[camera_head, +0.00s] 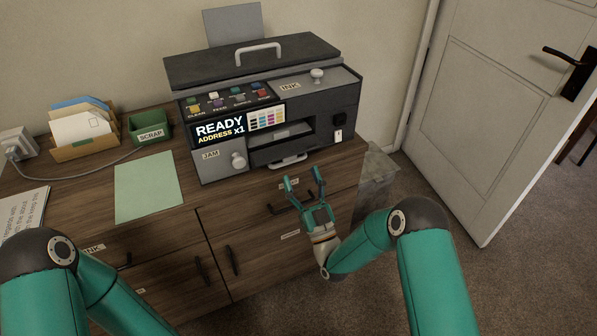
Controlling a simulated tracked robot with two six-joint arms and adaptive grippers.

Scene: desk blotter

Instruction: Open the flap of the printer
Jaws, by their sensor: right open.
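The printer (350,95) is a dark grey box on the wooden cabinet. Its front has a grey panel labelled JAM (210,168) with a round knob, at the lower left, and it looks shut. A grey panel labelled INK (305,86), also with a knob, lies flat on top at the right. The dark top lid (200,72) has an arched handle and lies flat. My right gripper (303,178) is open and empty, in front of the cabinet, below and right of the output slot, apart from the printer. My left arm shows at the lower left; its gripper is out of view.
Left of the printer are a green SCRAP bin (150,129), an envelope holder (84,146) and a green sheet (148,188). A bin with a clear bag (377,178) stands right of the cabinet. A white door (480,110) is at the right.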

